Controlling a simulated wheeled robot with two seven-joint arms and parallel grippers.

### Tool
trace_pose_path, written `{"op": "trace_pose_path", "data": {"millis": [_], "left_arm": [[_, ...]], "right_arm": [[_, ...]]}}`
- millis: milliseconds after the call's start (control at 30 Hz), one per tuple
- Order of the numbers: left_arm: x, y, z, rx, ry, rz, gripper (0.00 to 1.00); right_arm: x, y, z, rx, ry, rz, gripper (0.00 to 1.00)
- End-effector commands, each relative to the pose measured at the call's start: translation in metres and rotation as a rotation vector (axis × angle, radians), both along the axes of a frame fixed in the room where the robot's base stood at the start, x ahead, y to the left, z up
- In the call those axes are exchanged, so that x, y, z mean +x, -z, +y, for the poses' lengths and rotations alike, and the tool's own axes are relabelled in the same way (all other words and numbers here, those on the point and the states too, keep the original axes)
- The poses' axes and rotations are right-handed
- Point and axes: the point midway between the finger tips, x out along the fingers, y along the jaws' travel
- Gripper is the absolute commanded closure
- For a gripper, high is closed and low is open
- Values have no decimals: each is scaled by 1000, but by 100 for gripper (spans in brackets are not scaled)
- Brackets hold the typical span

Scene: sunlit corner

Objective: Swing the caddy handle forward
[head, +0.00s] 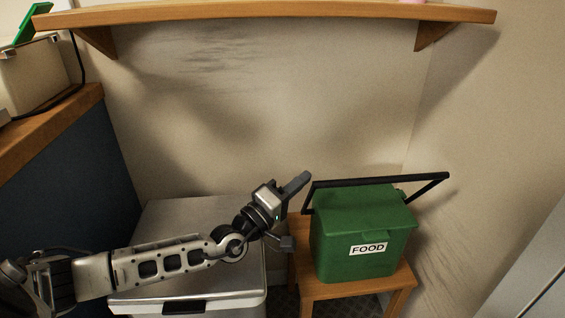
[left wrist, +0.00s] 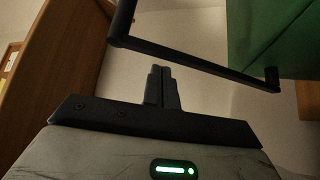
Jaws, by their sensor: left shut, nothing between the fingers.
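The green caddy (head: 362,236) with a FOOD label stands on a small wooden stool, its lid down. Its black handle (head: 380,181) is raised and spans above the lid, toward the back. My left gripper (head: 304,179) is shut and empty, beside the handle's left end. In the left wrist view the shut fingers (left wrist: 161,73) are just below the black handle (left wrist: 190,58), and the green caddy (left wrist: 262,28) fills the upper right corner. Whether the fingers touch the handle I cannot tell. My right gripper is not in view.
The wooden stool (head: 352,290) carries the caddy. A metal bin (head: 190,290) with a flat lid stands to its left, under my left arm. A wooden shelf (head: 270,12) crosses the wall above. A counter (head: 50,128) is at the left.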

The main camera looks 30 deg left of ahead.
Motion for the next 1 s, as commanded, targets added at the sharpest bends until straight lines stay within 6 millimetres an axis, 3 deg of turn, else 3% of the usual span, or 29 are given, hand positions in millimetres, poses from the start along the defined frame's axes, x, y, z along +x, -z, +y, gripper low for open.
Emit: {"op": "trace_pose_path", "data": {"millis": [400,1000], "left_arm": [[-21,17,-18,6,-3,-9,100],[-25,21,-21,7,-4,-8,100]], "right_arm": [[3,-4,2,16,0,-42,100],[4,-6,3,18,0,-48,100]]}}
